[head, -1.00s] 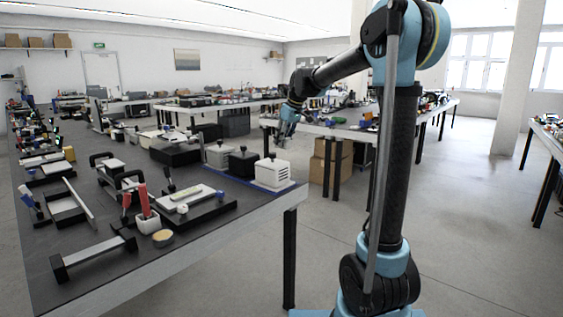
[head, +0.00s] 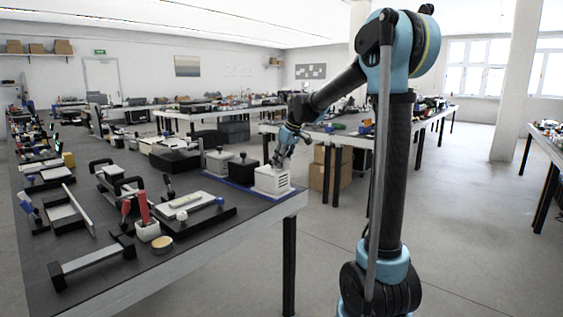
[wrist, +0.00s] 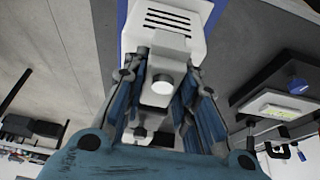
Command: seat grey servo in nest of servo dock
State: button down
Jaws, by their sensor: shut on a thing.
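A pale, nearly white slotted box with a knob on top (head: 272,181) stands upright on the blue mat at the table's right corner. It also shows in the wrist view (wrist: 172,20). A grey box with a knob (head: 218,161) stands further left on the mat. I cannot tell from its look which box is the grey servo. I cannot tell the servo dock or its nest for sure.
A black box with a knob (head: 242,165) stands just left of the pale box. A black tray with a white plate (head: 190,204), a white cup with red-handled tools (head: 147,231) and a black-ended bar (head: 92,265) lie nearer. Floor is free right of the table.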

jog(key=shift+f, duration=0.1)
jog(key=c, duration=1.3)
grip_release()
jog(key=v, duration=1.2)
jog(key=shift+r, duration=0.3)
